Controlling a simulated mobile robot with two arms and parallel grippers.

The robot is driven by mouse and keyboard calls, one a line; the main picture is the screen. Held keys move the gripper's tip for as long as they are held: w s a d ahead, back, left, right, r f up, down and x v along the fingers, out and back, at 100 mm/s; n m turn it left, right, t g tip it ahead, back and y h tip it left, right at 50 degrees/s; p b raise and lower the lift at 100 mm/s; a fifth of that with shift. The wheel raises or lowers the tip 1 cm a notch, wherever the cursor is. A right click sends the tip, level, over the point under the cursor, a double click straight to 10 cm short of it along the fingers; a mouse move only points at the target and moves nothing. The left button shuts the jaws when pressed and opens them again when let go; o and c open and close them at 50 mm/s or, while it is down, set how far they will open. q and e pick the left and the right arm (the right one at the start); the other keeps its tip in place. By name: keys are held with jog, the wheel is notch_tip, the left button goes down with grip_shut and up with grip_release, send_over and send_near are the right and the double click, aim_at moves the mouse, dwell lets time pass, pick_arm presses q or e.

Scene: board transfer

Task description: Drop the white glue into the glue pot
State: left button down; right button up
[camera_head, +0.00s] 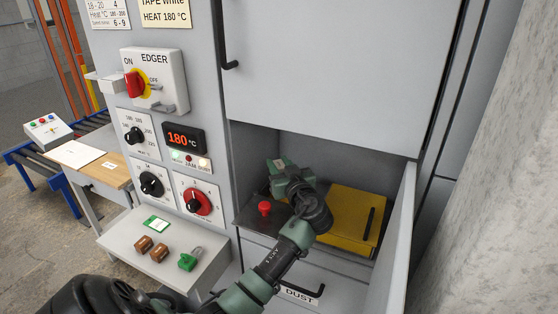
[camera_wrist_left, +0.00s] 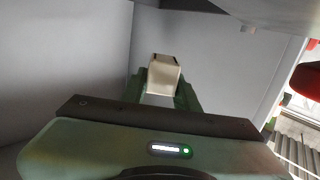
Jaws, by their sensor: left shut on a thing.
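My left gripper (camera_head: 278,166) is inside the open compartment (camera_head: 350,164) of the grey machine. In the left wrist view its green fingers are shut on a small cream-white block (camera_wrist_left: 164,74), the white glue. The block is held between grey walls; what lies below it is hidden by the gripper body. In the head view the block cannot be made out. A yellow box (camera_head: 350,218) with a dark handle sits right of the gripper. A red knob (camera_head: 264,208) stands on a dark surface to its left. I cannot make out the glue pot's opening. My right gripper is not in view.
An open door panel (camera_head: 398,250) bounds the compartment on the right, and a large grey panel (camera_head: 330,75) hangs above. A drawer marked DUST (camera_head: 300,293) is below. A small shelf (camera_head: 150,262) holds two brown pieces and a green padlock. The display (camera_head: 182,137) reads 180 °C.

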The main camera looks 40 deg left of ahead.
pick_arm(q)
jog(key=shift+s+f, duration=0.1)
jog(key=c, duration=1)
grip_release()
jog(key=shift+o, duration=0.2)
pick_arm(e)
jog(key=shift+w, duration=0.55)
pick_arm(q)
jog(key=shift+d, duration=0.1)
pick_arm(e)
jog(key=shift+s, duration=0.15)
pick_arm(q)
jog(key=b+v, duration=0.2)
jog(key=v, duration=0.5)
jog(key=shift+s+d, duration=0.2)
jog(key=shift+d, duration=0.05)
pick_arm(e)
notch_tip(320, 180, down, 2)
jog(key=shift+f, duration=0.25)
